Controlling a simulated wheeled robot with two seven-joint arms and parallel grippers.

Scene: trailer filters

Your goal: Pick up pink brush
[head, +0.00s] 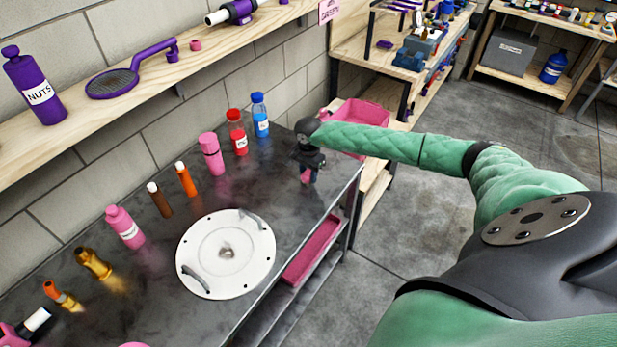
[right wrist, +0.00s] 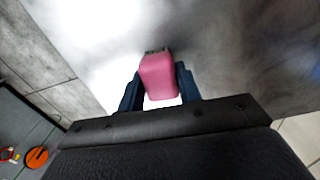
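The pink brush (right wrist: 158,77) sits between the two dark blue fingers of my right gripper (right wrist: 160,85) in the right wrist view. A finger lies close against each side of it, and its dark bristles point away from the palm. In the head view my right gripper (head: 308,178) points down at the far right end of the dark metal table (head: 160,295). A bit of the pink brush (head: 305,174) shows between its fingers. I cannot tell whether the bristles touch the table. My left gripper is not in view.
Pink (head: 211,154), red (head: 237,132) and blue (head: 260,115) bottles stand left of the right gripper. A white round plate (head: 225,280) lies nearer. A pink bin (head: 360,115) stands behind my forearm. A wooden shelf (head: 140,90) runs along the wall.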

